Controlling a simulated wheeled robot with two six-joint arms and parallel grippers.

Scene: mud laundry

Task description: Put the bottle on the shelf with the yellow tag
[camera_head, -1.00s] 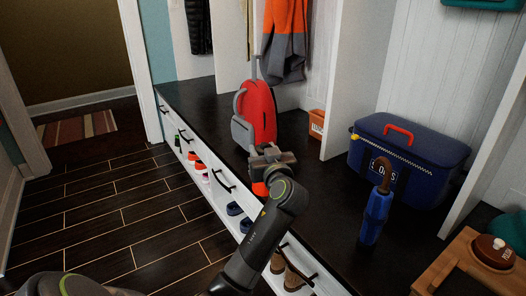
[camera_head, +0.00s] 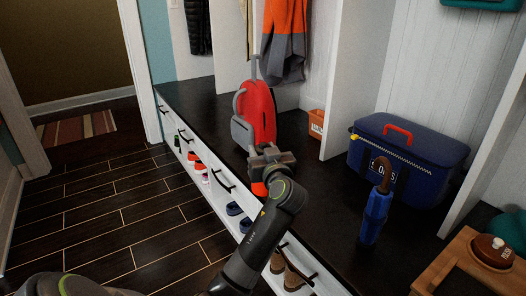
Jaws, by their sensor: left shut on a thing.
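My left gripper (camera_head: 271,156) is shut above the dark bench top, in front of the red backpack. Below its jaws shows a small red-orange piece (camera_head: 259,189), which looks like the lower part of the bottle held in it. The gripper and my arm hide most of it, so its shape and whether it touches the bench cannot be told. No shelf with a clear yellow tag can be made out. My right gripper is not in view.
A red and grey backpack (camera_head: 262,112) stands behind the gripper. A blue umbrella (camera_head: 374,218), a navy bag (camera_head: 425,160) and a wooden stool (camera_head: 450,262) are to the right. Shoes (camera_head: 234,209) sit in low cubbies under the bench (camera_head: 195,95).

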